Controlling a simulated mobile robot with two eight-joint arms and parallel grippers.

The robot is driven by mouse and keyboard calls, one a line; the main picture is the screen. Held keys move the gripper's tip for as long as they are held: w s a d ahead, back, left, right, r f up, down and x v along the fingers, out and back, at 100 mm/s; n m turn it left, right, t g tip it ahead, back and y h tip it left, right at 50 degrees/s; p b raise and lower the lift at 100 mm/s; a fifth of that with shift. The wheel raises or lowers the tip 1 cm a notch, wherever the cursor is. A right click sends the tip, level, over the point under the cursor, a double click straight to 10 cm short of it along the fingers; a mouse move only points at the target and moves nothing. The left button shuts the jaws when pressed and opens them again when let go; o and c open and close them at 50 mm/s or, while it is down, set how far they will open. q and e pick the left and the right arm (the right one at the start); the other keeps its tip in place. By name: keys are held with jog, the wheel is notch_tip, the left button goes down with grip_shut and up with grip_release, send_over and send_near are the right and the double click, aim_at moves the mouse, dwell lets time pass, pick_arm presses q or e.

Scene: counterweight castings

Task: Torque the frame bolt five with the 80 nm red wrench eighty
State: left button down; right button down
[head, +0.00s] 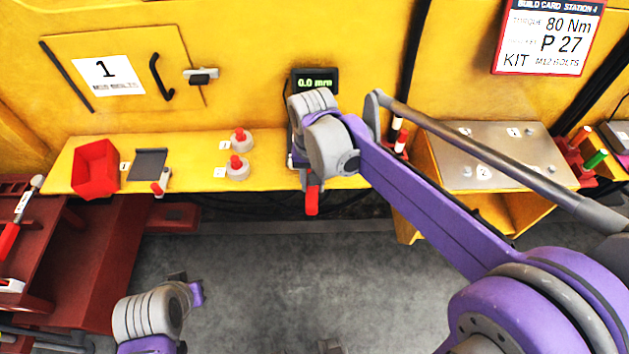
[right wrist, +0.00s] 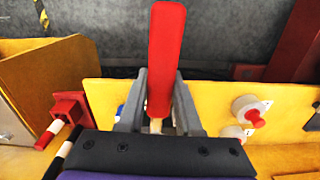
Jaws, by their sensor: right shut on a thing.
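My right gripper (right wrist: 158,118) is shut on a tool with a red handle (right wrist: 166,55), which stands between its two grey fingers in the right wrist view. Its red end (head: 312,200) shows below my right wrist in the head view, at the front edge of the yellow shelf. My arm hides the rest, and no 80 Nm marking on it is readable. A metal plate (head: 490,150) at right carries several bolt-like studs and number labels; I cannot make out a five. Part of my left arm shows at lower left; its jaws are not clear.
A red bin (head: 95,168), a dark tray (head: 148,164) and two red-knobbed white discs (head: 238,170) stand on the shelf. A display (head: 315,82) reads 0.0 mm. A build card (head: 548,36) shows 80 Nm. A red holder (head: 578,165) is at right.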

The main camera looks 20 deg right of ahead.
jog(key=shift+a, duration=0.1)
jog(key=shift+w+a+m, duration=0.3)
jog(key=shift+a+m, duration=0.3)
jog(key=shift+a, duration=0.3)
dwell(0.4)
jog(key=shift+w+a+m, duration=0.35)
jog(key=shift+a+m, duration=0.05)
jog(key=shift+a, duration=0.15)
jog(key=shift+s+d, duration=0.1)
jog(key=shift+d, duration=0.1)
jog(key=shift+s+d+n, duration=0.25)
jog(key=shift+d+n, duration=0.25)
jog(key=shift+d, duration=0.15)
jog(key=shift+s+d, duration=0.1)
jog(key=shift+d, duration=0.2)
jog(key=shift+s+d+n, duration=0.15)
jog(key=shift+d+n, duration=0.3)
jog(key=shift+n, duration=0.05)
